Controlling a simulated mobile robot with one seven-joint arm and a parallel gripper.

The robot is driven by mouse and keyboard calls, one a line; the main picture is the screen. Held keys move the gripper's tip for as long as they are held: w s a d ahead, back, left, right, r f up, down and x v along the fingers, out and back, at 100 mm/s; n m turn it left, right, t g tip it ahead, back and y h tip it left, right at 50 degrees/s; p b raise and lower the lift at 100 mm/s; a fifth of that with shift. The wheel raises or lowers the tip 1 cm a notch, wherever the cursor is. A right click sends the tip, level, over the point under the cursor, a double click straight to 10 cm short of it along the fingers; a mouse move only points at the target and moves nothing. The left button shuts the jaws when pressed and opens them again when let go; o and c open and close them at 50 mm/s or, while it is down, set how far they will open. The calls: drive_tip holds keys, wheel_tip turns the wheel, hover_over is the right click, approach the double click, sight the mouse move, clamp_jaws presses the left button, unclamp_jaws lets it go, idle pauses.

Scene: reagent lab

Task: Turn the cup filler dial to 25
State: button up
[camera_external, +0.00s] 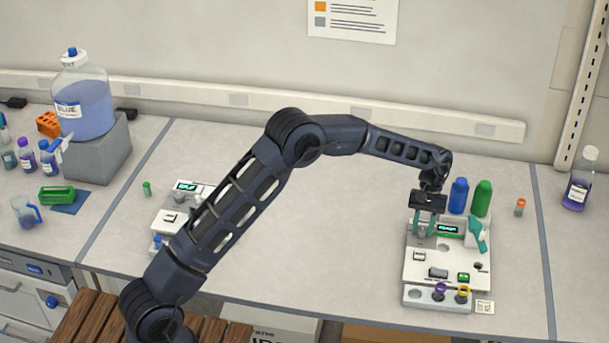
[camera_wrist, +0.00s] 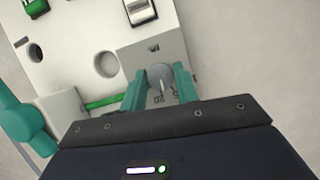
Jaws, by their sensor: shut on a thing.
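My gripper (camera_external: 424,230) points down at the machine's upper left. Its two teal fingers are shut on the dial, one on each side, in the wrist view (camera_wrist: 160,72). The dial's pointer setting cannot be told.
A teal lever (camera_external: 477,235) is right of the gripper on the machine. Blue (camera_external: 459,195) and green (camera_external: 482,198) bottles stand close behind. Small vials sit in the front rack (camera_external: 415,294). Another white machine (camera_external: 176,212) stands left; bare bench lies between.

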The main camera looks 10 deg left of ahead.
drive_tip(key=m+y, duration=0.1)
drive_tip(key=m, duration=0.1)
drive_tip(key=m+y, duration=0.1)
drive_tip(key=m, duration=0.2)
drive_tip(key=shift+d+m+t, duration=0.15)
drive_tip(key=shift+m+t, duration=0.15)
drive_tip(key=shift+t, duration=0.1)
drive_tip(key=m, duration=0.2)
drive_tip(key=m+t+y, duration=0.1)
drive_tip(key=m, duration=0.2)
drive_tip(key=shift+s+m+t, duration=0.15)
drive_tip(key=shift+m+t, duration=0.15)
drive_tip(key=shift+y, duration=0.3)
drive_tip(key=o, duration=1)
drive_tip(key=shift+c, duration=0.2)
drive_tip(key=shift+d, duration=0.1)
drive_tip(key=v, duration=1)
drive_tip(key=shift+r, duration=0.4)
